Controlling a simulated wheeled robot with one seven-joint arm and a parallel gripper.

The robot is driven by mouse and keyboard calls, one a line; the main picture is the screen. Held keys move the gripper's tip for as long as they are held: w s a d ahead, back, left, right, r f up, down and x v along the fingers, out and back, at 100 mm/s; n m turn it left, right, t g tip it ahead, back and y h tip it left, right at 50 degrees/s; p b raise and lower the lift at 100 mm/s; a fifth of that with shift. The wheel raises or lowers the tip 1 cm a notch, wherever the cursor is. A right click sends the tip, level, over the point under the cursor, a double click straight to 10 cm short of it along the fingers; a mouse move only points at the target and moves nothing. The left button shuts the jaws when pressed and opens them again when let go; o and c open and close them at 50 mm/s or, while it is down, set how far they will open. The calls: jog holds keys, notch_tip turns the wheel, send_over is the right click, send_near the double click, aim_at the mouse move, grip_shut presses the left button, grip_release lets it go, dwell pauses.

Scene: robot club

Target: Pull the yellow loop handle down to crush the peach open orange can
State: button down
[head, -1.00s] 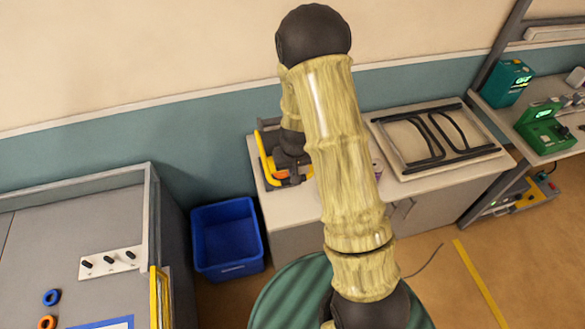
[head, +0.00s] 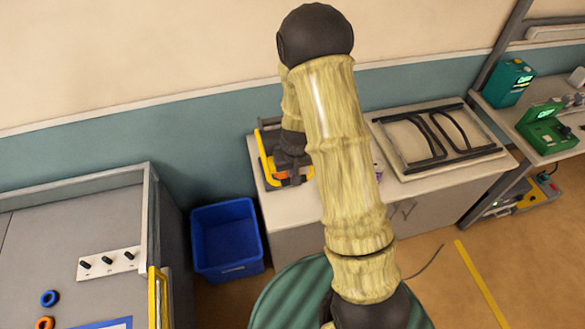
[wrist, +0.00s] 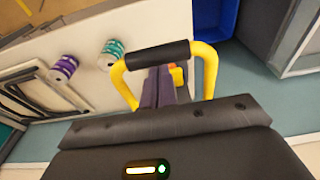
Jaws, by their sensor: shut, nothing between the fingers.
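The yellow loop handle (wrist: 208,75) shows in the wrist view, with a black grip bar across its top. My gripper (wrist: 162,75) is shut and empty. Its dark fingers reach between the handle's two yellow legs, and the grip bar hides their tips; I cannot tell if they touch it. In the head view the handle (head: 267,165) is on the crusher at the bench's left end, and my gripper (head: 293,165) is over it, partly behind my arm. A small orange patch (wrist: 177,71) behind the fingers may be the orange can; most of it is hidden.
A purple-striped can (wrist: 63,68) and a teal-striped can (wrist: 112,50) stand on the white bench (head: 285,208) beside the handle. A framed panel (head: 440,140) lies to the right. A blue bin (head: 227,240) stands on the floor left of the bench.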

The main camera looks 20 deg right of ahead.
notch_tip(320, 180, up, 13)
jog(key=b, duration=0.1)
jog(key=shift+f, duration=0.2)
dwell(0.4)
dwell(0.3)
jog(key=s+b, duration=0.5)
jog(key=s, duration=0.9)
jog(key=shift+s+f+t, duration=0.3)
jog(key=shift+s, duration=0.05)
jog(key=shift+w, duration=0.1)
